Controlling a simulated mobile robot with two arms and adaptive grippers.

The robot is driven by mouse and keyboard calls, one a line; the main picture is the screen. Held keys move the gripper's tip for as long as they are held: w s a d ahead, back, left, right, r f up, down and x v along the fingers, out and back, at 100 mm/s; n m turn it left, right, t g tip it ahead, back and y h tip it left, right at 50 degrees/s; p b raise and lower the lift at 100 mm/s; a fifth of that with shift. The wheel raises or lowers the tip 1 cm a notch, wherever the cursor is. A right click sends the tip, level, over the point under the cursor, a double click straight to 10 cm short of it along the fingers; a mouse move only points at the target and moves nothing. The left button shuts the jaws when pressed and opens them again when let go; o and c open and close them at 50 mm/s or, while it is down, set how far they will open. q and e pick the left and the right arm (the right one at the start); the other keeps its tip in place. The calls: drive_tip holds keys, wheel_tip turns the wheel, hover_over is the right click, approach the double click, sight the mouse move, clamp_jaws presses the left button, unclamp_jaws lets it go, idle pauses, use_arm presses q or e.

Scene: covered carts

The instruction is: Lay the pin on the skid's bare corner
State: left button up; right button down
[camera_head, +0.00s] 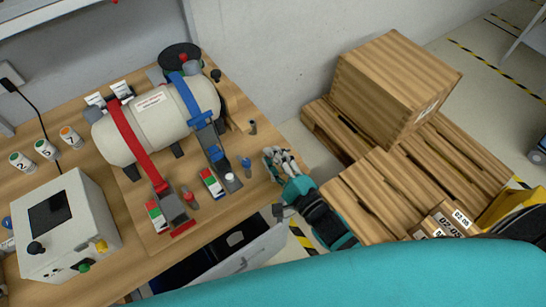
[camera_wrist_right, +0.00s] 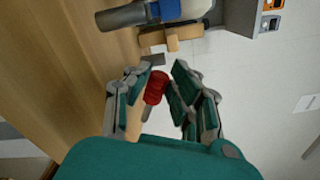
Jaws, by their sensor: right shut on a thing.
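My right gripper (camera_head: 280,158) is just off the right edge of the workbench, its fingers pointing towards the bench. In the head view I cannot make out the pin in the fingers. The wooden skid (camera_head: 352,194) lies on the floor to the right of the gripper, with bare slats at its near left part. My left gripper is not in view.
A large wooden box (camera_head: 390,88) stands on the skid's far part, and small labelled boxes (camera_head: 449,222) sit at its near right. The workbench (camera_head: 95,188) holds a strapped white cylinder (camera_head: 160,115) and a control box (camera_head: 63,228). An open drawer (camera_head: 240,255) juts out below.

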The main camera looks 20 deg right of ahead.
drive_tip(key=shift+f, duration=0.2)
drive_tip(key=c, duration=1.1)
unclamp_jaws()
drive_tip(key=shift+s, duration=0.1)
drive_tip(key=v, duration=1.1)
drive_tip(key=shift+s+d+r, duration=0.15)
drive_tip(key=shift+s, duration=0.25)
